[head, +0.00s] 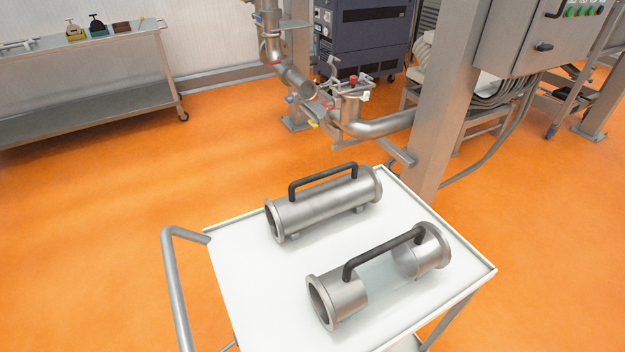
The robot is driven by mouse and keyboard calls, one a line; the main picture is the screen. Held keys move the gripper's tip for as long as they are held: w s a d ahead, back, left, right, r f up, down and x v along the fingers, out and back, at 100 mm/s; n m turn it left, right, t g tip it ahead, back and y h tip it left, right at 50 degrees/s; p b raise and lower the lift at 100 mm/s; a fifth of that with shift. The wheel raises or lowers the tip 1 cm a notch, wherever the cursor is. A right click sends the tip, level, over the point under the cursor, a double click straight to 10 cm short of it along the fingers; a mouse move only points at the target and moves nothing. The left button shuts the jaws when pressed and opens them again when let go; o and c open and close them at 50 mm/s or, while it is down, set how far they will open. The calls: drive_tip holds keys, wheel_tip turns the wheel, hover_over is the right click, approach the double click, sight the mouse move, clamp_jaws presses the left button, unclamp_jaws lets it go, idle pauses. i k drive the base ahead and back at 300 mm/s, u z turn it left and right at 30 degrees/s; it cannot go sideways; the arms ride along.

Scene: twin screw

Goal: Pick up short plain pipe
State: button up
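Two short flanged pipes lie side by side on a white cart top (235,262). The plain pipe (325,207) is all steel, with a black handle (322,176) along its top, and lies toward the back left of the cart. It rests on small feet. The other pipe (345,293) lies nearer, at the front right, and has a clear middle section and a black handle (383,251). Nothing touches either pipe. My gripper is not in view.
The cart has a grey push handle (172,285) at its left. Behind the cart stand a steel post (447,100) and fixed pipework with valves (352,105). A steel table (85,100) stands at the far left. Open orange floor (120,210) lies left of the cart.

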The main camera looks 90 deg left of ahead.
sight(289, 214)
drive_tip(key=u, duration=0.05)
drive_tip(key=k, duration=2.35)
drive_tip(key=u, duration=1.6)
drive_tip(key=i, duration=1.05)
drive_tip(key=u, duration=0.05)
